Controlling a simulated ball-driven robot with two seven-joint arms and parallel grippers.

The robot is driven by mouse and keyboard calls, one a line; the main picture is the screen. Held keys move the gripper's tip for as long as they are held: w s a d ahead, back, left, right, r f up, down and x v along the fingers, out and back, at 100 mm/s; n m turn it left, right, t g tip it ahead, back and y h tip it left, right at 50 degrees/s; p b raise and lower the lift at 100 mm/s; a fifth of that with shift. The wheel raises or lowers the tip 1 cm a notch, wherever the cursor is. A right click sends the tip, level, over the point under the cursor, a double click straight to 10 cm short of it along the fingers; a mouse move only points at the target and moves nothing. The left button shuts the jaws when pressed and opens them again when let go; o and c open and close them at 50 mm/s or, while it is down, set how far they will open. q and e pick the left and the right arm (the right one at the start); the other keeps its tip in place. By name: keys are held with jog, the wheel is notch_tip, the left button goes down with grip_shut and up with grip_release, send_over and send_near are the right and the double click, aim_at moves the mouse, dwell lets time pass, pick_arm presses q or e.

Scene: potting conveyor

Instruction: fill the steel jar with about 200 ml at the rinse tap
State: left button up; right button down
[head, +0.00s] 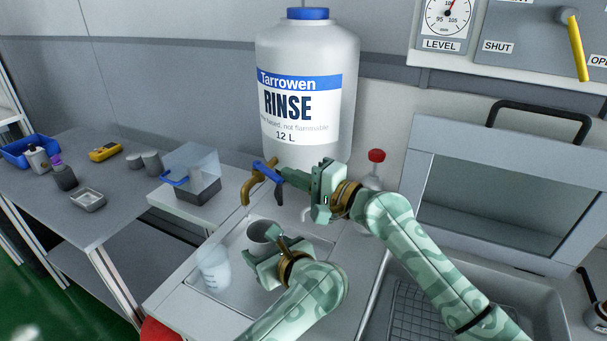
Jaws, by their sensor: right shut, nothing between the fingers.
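The large white RINSE container (308,55) stands at the back with a brass tap (247,188) low on its front. The tap has a blue lever (266,171), and its spout points down. The steel jar (259,232) is upright below the spout, its open mouth slightly right of the spout tip. My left gripper (266,256) is around the jar's near side and appears shut on it; its fingers partly hide the jar. My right gripper (287,176) is shut and empty, its tips at the lever's right end. I cannot tell whether they touch, or how full the jar is.
A clear box (192,172) with a blue handle is further left. A red-topped bottle (374,168) stands behind my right arm. A sink (525,295) lies right.

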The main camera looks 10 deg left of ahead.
jog(key=shift+s+a, duration=0.3)
jog(key=shift+s, duration=0.15)
dwell(0.5)
jog(key=s+a, duration=0.4)
jog(key=a, duration=0.1)
dwell(0.6)
jog(key=shift+a, duration=0.15)
dwell(0.5)
pick_arm(q)
jog(key=shift+w+a, duration=0.1)
jog(key=w+a, duration=0.4)
jog(key=w, duration=0.1)
jog(key=shift+w+a, duration=0.15)
jog(key=shift+a, duration=0.25)
pick_arm(e)
notch_tip(320, 180, up, 10)
dwell(3.8)
